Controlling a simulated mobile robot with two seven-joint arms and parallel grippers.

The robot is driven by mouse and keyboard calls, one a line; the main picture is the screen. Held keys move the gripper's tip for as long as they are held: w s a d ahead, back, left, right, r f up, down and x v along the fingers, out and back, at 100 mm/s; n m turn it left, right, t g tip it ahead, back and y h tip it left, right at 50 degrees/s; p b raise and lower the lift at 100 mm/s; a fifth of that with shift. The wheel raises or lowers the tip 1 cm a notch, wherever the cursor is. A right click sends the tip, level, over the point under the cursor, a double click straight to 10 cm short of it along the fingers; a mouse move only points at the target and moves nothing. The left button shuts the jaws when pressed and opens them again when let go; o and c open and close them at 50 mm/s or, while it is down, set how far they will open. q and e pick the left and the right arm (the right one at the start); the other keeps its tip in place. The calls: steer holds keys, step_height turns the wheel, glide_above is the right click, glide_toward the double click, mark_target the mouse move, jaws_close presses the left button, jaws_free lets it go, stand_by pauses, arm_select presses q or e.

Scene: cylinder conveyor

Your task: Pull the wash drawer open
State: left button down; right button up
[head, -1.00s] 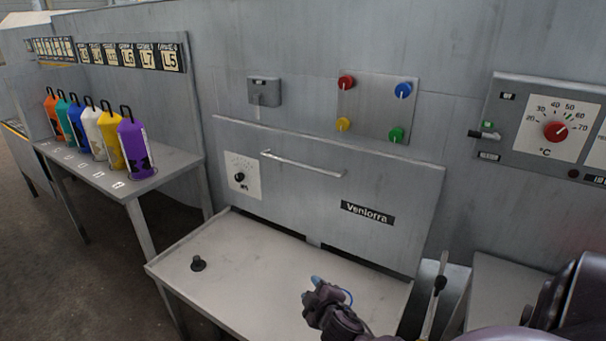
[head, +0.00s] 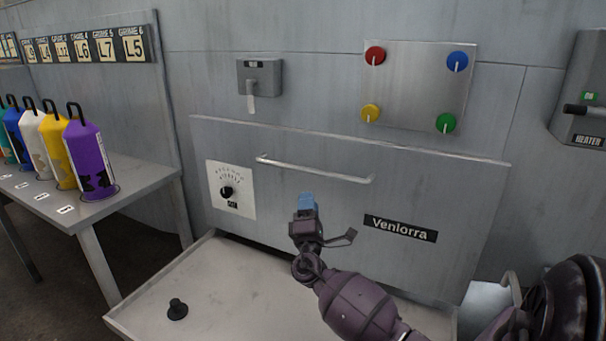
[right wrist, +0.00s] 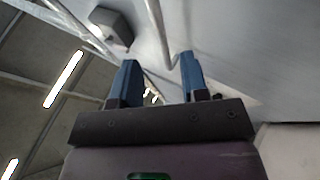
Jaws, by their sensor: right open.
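My left gripper is not in view.
A dial plate (head: 230,190) is on the drawer's left. Above are a lever box (head: 260,77) and a panel of coloured knobs (head: 417,88). A pale shelf (head: 215,285) with a black knob (head: 177,309) lies below. Coloured bottles (head: 88,155) stand on the left table.

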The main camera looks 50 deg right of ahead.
mark_target(308, 170)
steer(key=x, duration=1)
steer(key=shift+d+r, duration=0.1)
steer(key=shift+r, duration=0.1)
jaws_close()
